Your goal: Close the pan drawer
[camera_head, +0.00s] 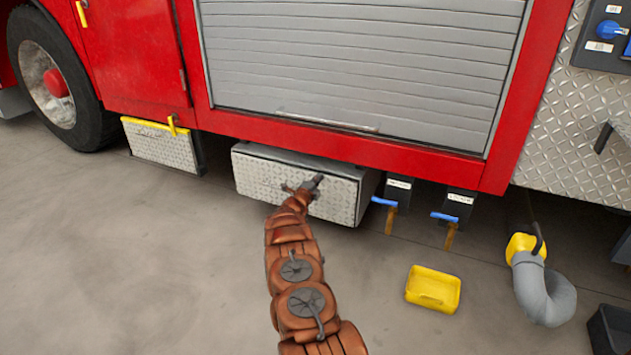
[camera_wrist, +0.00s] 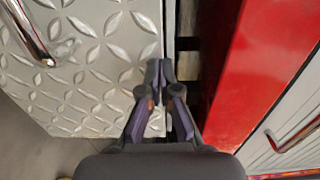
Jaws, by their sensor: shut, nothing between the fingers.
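The pan drawer (camera_head: 345,205) is a box with a diamond-plate front, low under the red truck body. It stands out from under the body, with its grey top and right side showing. My gripper (camera_head: 316,181) is in front of the drawer, near the upper part of its front. It is shut and empty. In the wrist view my fingertips (camera_wrist: 160,76) are together by the edge of the diamond plate (camera_wrist: 95,60), beside a dark gap. Whether they touch the plate cannot be told. A metal bar handle (camera_wrist: 28,32) is at upper left there; in the head view my gripper partly hides the front.
A roller shutter (camera_head: 360,60) is above the drawer. A yellow-edged step box (camera_head: 160,145) stands left. Blue-handled valves (camera_head: 384,201) are close on the right. A yellow tray (camera_head: 433,289) and a grey hose (camera_head: 542,290) are on the floor. The left foreground floor is clear.

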